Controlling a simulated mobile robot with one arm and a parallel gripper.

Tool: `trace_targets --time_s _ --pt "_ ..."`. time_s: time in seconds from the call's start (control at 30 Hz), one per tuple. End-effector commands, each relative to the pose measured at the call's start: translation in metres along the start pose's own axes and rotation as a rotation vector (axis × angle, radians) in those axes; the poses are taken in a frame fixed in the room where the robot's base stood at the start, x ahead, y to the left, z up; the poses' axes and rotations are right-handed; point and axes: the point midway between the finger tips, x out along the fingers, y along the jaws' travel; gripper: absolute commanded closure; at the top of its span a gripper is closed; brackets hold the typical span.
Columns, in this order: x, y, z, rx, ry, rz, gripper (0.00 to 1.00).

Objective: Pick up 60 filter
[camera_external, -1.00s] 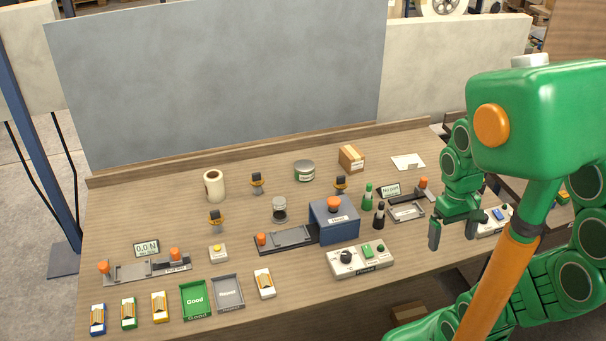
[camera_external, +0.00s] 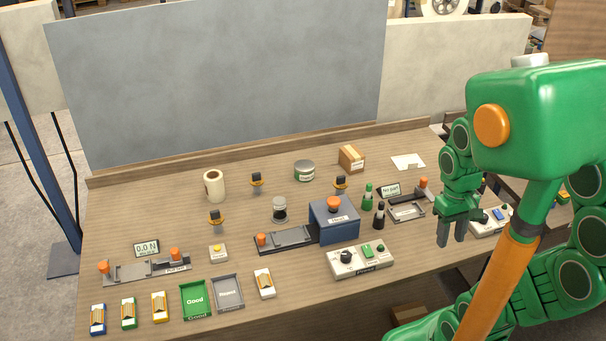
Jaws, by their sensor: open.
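I cannot make out a label reading 60 on anything, so I cannot tell which object is the 60 filter. Small items with black tops and orange bases stand at the left (camera_external: 216,221), at the middle back (camera_external: 257,183) and behind the blue press (camera_external: 340,186). Small flat packs lie along the front: blue (camera_external: 98,319), green (camera_external: 129,313), yellow (camera_external: 160,306) and white-orange (camera_external: 265,283). My gripper (camera_external: 451,236) is open and empty, pointing down near the table's right side, apart from all of these.
The blue press (camera_external: 335,222) and a grey control box (camera_external: 362,259) stand between my gripper and the front packs. A green bottle (camera_external: 368,197), a black bottle (camera_external: 379,215) and a fixture (camera_external: 407,210) are left of my gripper. A green tray (camera_external: 195,315) is at the front.

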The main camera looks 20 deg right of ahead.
Motion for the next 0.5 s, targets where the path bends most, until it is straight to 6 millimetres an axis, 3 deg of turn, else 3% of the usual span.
trace_targets --time_s 0.17,0.5 --pt "-0.007 -0.016 -0.022 -0.086 -0.006 -0.048 0.57" --pt "-0.026 -0.066 -0.086 -0.342 -0.003 -0.202 0.57"
